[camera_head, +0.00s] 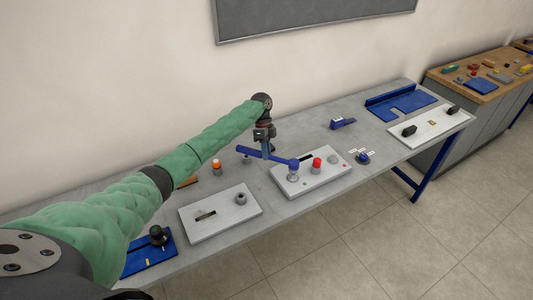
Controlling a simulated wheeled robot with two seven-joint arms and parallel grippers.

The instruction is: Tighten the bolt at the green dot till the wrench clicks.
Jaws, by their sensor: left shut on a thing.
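My left gripper (266,148) comes down from the green-sleeved arm and is shut on a blue wrench (278,158). The wrench lies about level above a pale plate (322,179) on the table. Its right end is over a grey bolt-like post (293,174) at the plate's front left. I cannot tell whether the wrench is seated on it or just above. A red-capped post (316,164) stands to the right. My right gripper is not in view.
The long grey table (255,210) also holds another pale plate (220,215), an orange-topped post (216,167), a small blue dial (362,157), a blue tool (342,123) and a blue slotted plate (400,102). A wooden bench (485,80) stands at the right.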

